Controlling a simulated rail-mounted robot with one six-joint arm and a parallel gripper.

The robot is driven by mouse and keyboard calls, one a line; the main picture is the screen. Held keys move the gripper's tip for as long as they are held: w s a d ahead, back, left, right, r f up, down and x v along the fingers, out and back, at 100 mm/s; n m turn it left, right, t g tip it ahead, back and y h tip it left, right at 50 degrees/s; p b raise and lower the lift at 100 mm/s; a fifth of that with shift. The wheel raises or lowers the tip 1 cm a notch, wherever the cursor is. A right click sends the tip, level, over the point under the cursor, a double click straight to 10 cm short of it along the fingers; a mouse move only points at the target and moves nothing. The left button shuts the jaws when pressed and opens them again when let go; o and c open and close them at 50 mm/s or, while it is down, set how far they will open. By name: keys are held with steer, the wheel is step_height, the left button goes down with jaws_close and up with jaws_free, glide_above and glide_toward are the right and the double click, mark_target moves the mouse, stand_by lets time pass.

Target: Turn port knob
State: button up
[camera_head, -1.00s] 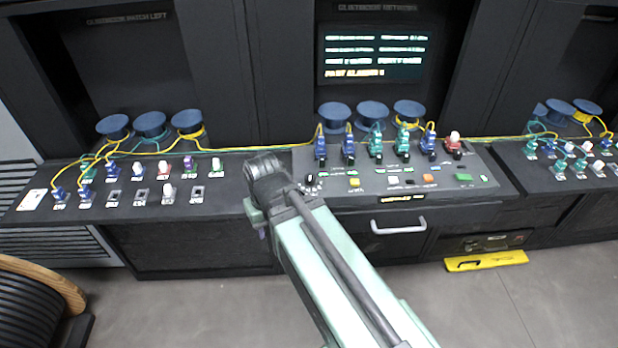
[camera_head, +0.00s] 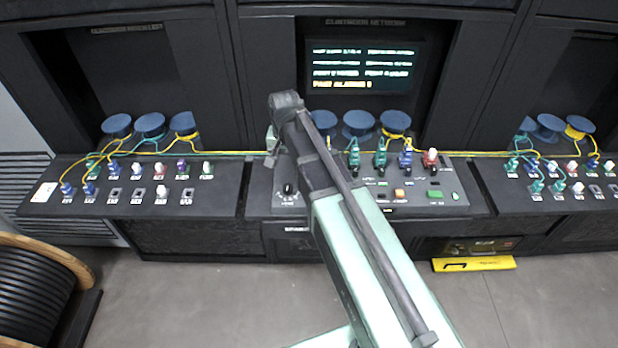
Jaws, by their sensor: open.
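A small black knob (camera_head: 288,188) with a pale pointer mark sits at the left end of the centre console (camera_head: 455,209), above a small label. It shows just left of my forearm. My arm reaches up over the console, with its dark wrist in front of the screen bay. My gripper (camera_head: 272,139) shows only as a pale green part left of the wrist, higher in the picture than the knob and apart from it. Its fingertips are mostly hidden, and nothing is seen held. The lit screen (camera_head: 362,68) shows several text lines, the lowest yellow.
Blue, green and red connectors stand in a row on the console, with an orange button (camera_head: 399,194) and a green button (camera_head: 436,195). Blue spools (camera_head: 357,122) and yellow cables lie behind. A patch panel stands at each side. A yellow level (camera_head: 474,264) lies below.

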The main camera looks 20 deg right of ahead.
mark_target(288, 186)
steer(key=f+b, duration=1.1)
steer(key=shift+a+f, duration=0.1)
steer(key=shift+a, duration=0.25)
steer(key=shift+r, duration=0.2)
steer(key=shift+c, duration=0.3)
steer(key=c, duration=0.9)
steer(key=shift+o, duration=0.2)
